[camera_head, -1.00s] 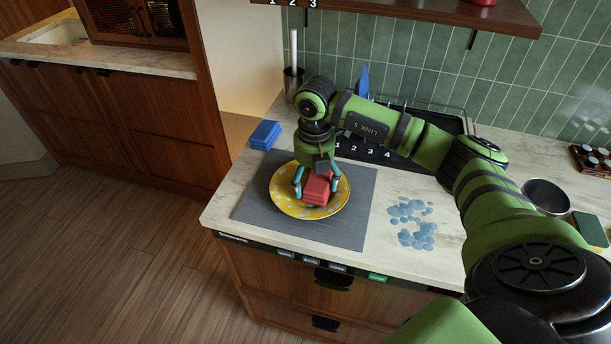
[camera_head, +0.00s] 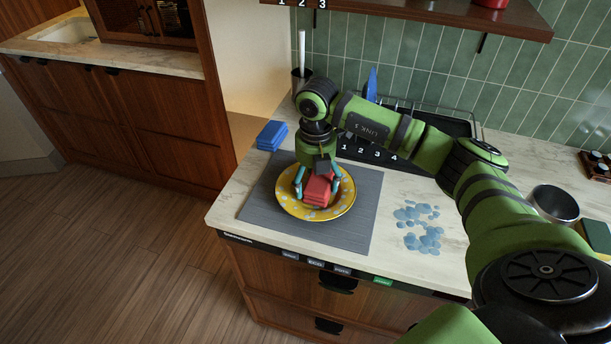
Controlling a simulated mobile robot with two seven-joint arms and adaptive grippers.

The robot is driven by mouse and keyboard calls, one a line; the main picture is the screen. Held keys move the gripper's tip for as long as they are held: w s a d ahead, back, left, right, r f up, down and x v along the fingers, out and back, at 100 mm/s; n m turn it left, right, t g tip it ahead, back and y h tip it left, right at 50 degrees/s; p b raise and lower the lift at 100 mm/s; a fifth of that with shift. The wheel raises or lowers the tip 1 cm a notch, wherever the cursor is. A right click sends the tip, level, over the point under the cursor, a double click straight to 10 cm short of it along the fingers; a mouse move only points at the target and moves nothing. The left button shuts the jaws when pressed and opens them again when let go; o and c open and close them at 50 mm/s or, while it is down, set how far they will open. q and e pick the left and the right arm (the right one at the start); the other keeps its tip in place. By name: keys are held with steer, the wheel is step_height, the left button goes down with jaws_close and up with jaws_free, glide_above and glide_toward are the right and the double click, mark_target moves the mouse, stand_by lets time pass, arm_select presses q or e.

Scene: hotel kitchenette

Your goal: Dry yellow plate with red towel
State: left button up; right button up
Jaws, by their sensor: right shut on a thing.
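The yellow plate (camera_head: 290,207) with pale spots lies on a grey mat (camera_head: 358,222) on the counter. The folded red towel (camera_head: 318,190) is over the middle of the plate. My right gripper (camera_head: 318,176) points down over the plate and is shut on the red towel. The towel appears to touch the plate, but its underside is hidden. The gripper and towel cover part of the plate. My left gripper is not in view.
A folded blue cloth (camera_head: 271,135) lies at the counter's left edge, beyond the mat. A water puddle (camera_head: 419,227) is on the counter right of the mat. A dark rack (camera_head: 440,118) stands behind. A metal bowl (camera_head: 555,204) is at the right.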

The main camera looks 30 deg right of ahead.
steer(key=shift+s+d, duration=0.35)
steer(key=shift+s, duration=0.15)
steer(key=shift+w+a+b, duration=0.45)
steer(key=shift+w+a, duration=0.9)
steer(key=shift+w, duration=0.25)
steer(key=shift+s+d+p, duration=0.35)
steer(key=shift+s+d, duration=0.65)
steer(key=shift+s, duration=0.05)
steer(key=shift+s+d, duration=0.4)
steer(key=shift+s, duration=0.15)
step_height(320, 180, up, 9)
steer(key=p, duration=0.6)
steer(key=shift+f, duration=0.15)
